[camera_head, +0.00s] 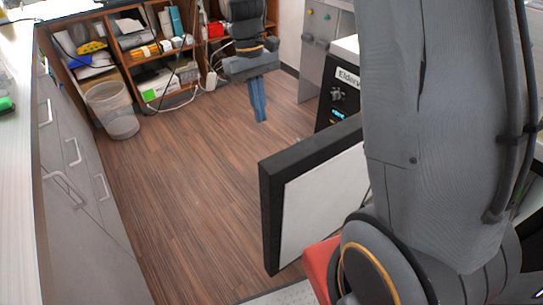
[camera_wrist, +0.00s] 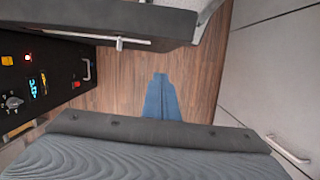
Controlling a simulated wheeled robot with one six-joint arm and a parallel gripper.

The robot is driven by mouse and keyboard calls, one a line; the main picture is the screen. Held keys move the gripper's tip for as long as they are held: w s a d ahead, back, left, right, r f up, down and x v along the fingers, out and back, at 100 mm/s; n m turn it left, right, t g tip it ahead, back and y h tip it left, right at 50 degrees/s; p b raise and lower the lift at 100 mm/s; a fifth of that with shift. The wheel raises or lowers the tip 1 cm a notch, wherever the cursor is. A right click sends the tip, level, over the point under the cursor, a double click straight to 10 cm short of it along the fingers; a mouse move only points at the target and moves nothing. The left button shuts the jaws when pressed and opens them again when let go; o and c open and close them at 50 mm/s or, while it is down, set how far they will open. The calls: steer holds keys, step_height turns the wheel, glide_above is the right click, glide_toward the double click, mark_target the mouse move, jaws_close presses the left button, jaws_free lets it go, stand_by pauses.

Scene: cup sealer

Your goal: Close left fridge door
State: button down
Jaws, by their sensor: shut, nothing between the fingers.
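The fridge door (camera_head: 320,205) stands open in the head view, a thick panel with black edges and a pale inner face turned toward me. In the wrist view the black door (camera_wrist: 100,18) crosses the top left, with a silver bar handle (camera_wrist: 118,42) on its outer side. My gripper (camera_head: 260,118) points down beyond the door and to its upper left, apart from it. Its blue fingers also show in the wrist view (camera_wrist: 160,80), together and empty above the floor. The door's hinge side is hidden behind my arm.
A black appliance with a knob and lit display (camera_head: 341,100) stands behind the door. Grey drawers (camera_head: 80,190) line the left. A waste bin (camera_head: 112,110) and a cluttered shelf (camera_head: 150,50) are at the back. The wood floor (camera_head: 190,180) between is clear.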

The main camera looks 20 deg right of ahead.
steer(key=s+d+f+p, duration=0.1)
steer(key=s+f+p, duration=0.3)
steer(key=f, duration=0.6)
steer(key=shift+s+d, duration=0.25)
steer(key=shift+s, duration=0.55)
